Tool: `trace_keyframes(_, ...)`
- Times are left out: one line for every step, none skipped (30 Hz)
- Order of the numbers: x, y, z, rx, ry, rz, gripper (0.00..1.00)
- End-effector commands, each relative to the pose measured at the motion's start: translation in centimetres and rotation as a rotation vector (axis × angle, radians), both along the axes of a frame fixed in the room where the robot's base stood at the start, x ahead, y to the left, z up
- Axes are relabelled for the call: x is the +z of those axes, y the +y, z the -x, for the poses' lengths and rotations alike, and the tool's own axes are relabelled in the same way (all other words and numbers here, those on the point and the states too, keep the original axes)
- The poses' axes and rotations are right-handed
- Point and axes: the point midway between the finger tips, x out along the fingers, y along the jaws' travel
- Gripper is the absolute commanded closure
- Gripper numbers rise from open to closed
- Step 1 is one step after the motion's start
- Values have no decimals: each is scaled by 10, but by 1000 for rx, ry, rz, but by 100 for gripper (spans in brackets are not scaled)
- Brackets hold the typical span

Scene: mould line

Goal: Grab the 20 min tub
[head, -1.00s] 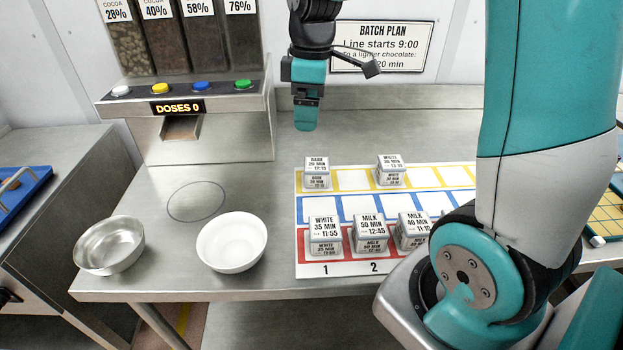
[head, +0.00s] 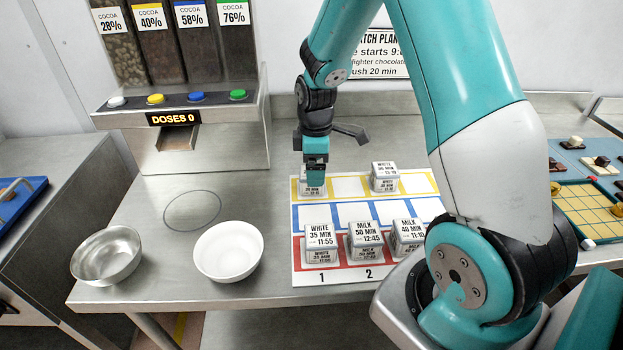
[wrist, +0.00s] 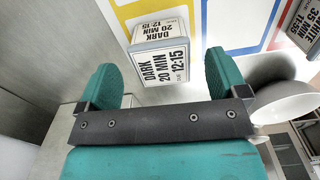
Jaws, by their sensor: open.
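The 20 min tub (head: 306,191) is a small pale tub with a white label. It stands at the left end of the board's yellow row, partly hidden behind my gripper (head: 316,178). In the wrist view the tub (wrist: 160,62) reads "DARK 20 MIN 12:15". There my gripper (wrist: 163,82) has its two teal fingers wide apart, with nothing between them touching. The tub lies just ahead of the gap between the fingertips, roughly centred and slightly turned.
A white tub (head: 384,178) stands further right in the yellow row. Several tubs, including the white 35 min tub (head: 320,243), stand in the red row. A white bowl (head: 228,252) and a steel bowl (head: 107,256) are at left. The blue row is mostly clear.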

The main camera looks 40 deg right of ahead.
Motion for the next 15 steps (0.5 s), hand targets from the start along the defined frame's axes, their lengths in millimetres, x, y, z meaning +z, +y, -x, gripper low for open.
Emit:
trace_keyframes(-7, 2, 1, 1, 7, -1, 8)
trace_keyframes(-11, 2, 1, 1, 7, -1, 8)
trace_keyframes(-17, 3, 1, 1, 7, -1, 8)
trace_keyframes(-22, 4, 0, 1, 7, -1, 8)
trace_keyframes(-27, 3, 0, 1, 5, -1, 8)
trace_keyframes(-33, 3, 0, 0, 4, -1, 8)
trace_keyframes(-35, 3, 0, 0, 4, -1, 8)
trace_keyframes(-38, 3, 0, 0, 3, -1, 8)
trace_keyframes(-40, 3, 0, 0, 3, -1, 8)
trace_keyframes(-41, 3, 0, 0, 2, 0, 8)
trace_keyframes(-42, 3, 0, 0, 1, -1, 8)
trace_keyframes(-42, 3, -1, 0, 1, -1, 8)
trace_keyframes(-42, 3, -1, 0, 0, 0, 8)
trace_keyframes(-42, 3, -1, 0, 0, 0, 8)
trace_keyframes(-42, 3, -1, 0, 0, 0, 8)
